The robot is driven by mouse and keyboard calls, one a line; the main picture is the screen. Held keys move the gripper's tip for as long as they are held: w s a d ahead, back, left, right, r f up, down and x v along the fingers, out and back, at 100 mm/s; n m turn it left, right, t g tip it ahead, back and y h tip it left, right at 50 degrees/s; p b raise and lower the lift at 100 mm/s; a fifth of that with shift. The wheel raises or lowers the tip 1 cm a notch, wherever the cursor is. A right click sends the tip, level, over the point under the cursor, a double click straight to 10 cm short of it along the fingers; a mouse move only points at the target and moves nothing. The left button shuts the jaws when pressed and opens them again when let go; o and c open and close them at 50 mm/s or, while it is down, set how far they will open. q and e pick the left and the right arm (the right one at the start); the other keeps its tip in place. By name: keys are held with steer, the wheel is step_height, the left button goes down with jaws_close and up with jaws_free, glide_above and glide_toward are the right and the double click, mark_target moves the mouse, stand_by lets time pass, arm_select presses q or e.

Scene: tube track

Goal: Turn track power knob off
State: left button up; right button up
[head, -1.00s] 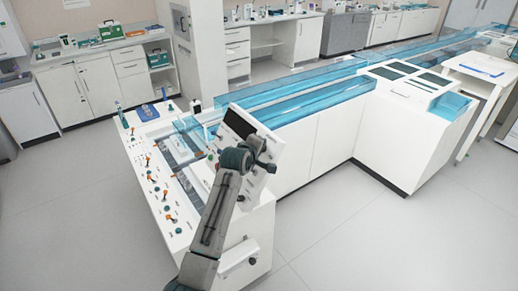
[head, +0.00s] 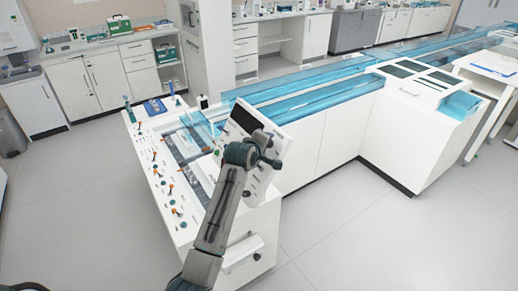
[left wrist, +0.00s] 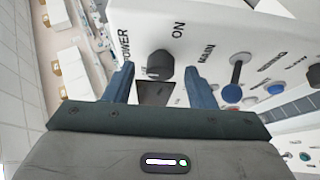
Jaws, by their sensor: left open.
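The track power knob (left wrist: 159,65) is a dark round knob on a white panel in the left wrist view. The printed words POWER and ON stand beside it. My left gripper (left wrist: 158,80) is open, with one blue finger on each side of the knob's near edge. I cannot tell whether the fingers touch it, and its setting is unclear. In the head view my left arm reaches up to the raised control panel (head: 246,118) with a dark screen. My arm covers part of that panel, and the knob cannot be made out there. My right gripper is not in view.
The white console deck (head: 153,172) carries several orange-tipped levers. Blue clear track covers (head: 310,95) run to the back right. The floor (head: 90,220) left of the console is clear.

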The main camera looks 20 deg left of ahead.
arm_select(q)
steer(key=b+v, duration=0.3)
steer(key=v, duration=0.6)
steer(key=shift+s, duration=0.3)
steer(key=shift+a, duration=0.1)
